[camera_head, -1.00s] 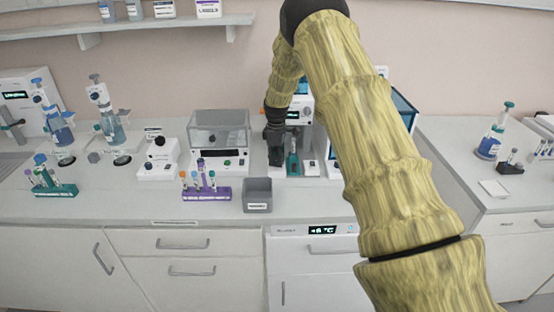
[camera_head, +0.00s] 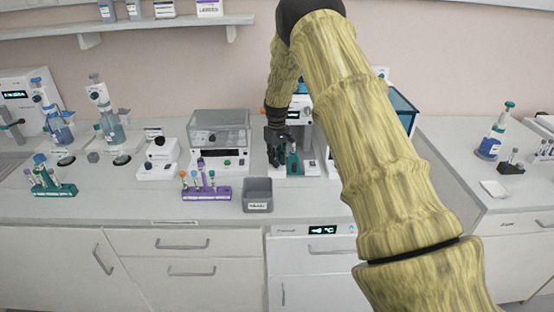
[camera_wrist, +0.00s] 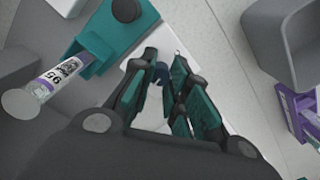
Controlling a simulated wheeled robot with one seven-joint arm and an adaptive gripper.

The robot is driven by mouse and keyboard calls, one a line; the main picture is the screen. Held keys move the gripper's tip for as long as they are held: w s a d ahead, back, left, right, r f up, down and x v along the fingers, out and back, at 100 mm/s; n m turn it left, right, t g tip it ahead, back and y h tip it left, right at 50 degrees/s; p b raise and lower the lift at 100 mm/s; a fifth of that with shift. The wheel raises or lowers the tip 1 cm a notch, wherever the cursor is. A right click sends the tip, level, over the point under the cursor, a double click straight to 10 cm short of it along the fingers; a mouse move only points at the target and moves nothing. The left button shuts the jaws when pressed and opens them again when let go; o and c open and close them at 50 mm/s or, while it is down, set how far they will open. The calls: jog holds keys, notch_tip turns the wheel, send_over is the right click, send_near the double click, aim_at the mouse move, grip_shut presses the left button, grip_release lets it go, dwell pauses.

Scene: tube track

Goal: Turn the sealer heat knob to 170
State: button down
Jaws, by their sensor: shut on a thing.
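The sealer (camera_head: 301,112) is a white machine with a small lit display, at the back of the bench and partly hidden behind my arm. My gripper (camera_head: 279,162) points down at the front of its white base. In the wrist view the teal-padded fingers (camera_wrist: 163,75) close around a small dark blue knob (camera_wrist: 161,72) on the white base (camera_wrist: 150,112). The fingers hide most of the knob, and its pointer and scale cannot be read. A teal holder (camera_wrist: 103,42) with a labelled tube (camera_wrist: 52,80) stands beside the fingers.
A grey bin (camera_head: 257,194) stands in front, left of the gripper. A purple tube rack (camera_head: 206,193) and a clear-lidded machine (camera_head: 220,135) are farther left. The bench front near the bin is clear.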

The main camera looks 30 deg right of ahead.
jog(key=shift+f+m, duration=0.15)
jog(key=shift+m, duration=1.45)
jog(key=c, duration=1.3)
grip_release()
jog(key=shift+c, duration=0.2)
notch_tip(320, 180, up, 12)
jog(key=shift+d, duration=0.1)
